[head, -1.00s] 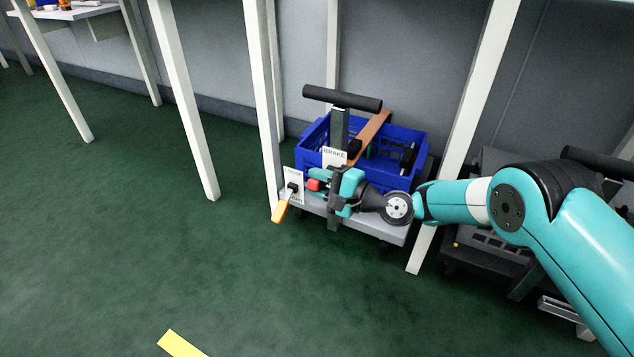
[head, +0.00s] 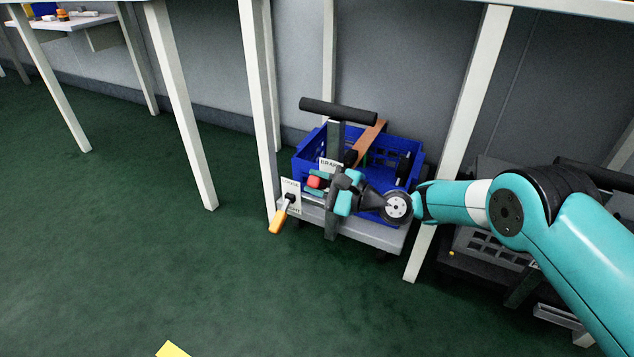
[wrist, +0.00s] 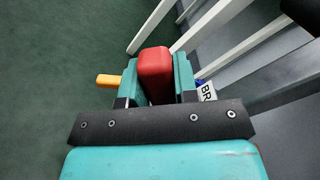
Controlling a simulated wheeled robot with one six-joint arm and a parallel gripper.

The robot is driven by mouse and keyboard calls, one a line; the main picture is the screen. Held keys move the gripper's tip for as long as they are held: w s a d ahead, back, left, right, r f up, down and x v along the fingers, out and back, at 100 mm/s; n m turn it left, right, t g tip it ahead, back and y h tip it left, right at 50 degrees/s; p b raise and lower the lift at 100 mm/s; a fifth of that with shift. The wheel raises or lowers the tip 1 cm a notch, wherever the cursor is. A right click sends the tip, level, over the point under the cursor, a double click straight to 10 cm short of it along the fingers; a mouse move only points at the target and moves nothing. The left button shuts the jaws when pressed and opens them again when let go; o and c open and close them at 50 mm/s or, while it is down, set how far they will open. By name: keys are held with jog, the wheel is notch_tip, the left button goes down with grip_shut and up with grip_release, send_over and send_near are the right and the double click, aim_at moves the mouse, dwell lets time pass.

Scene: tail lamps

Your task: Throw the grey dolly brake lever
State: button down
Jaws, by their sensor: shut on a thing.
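The grey dolly (head: 372,234) stands under the table, with a black push bar (head: 338,110) on a dark post. A BRAKE label (head: 329,166) is on the post. The brake lever's red grip (head: 314,182) shows just below and left of that label. My gripper (head: 322,183) is shut on the red grip. In the wrist view, the red grip (wrist: 155,72) sits between the two teal fingers of my gripper (wrist: 158,78). The lever's shaft and pivot are hidden behind my gripper.
A second lever with an orange handle (head: 276,221) hangs beside a white label plate (head: 291,195), close left of my gripper. A blue crate (head: 405,165) rides on the dolly. White table legs (head: 262,120) stand on both sides. Green floor at the left is open.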

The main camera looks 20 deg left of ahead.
jog(key=c, duration=0.9)
grip_release()
jog(key=d+p, duration=0.5)
jog(key=p, duration=0.1)
jog(key=s+d+p, duration=0.1)
jog(key=d+p, duration=1.1)
jog(key=shift+s+d+p, duration=0.15)
jog(key=shift+d+p, duration=0.05)
jog(key=shift+p, duration=0.1)
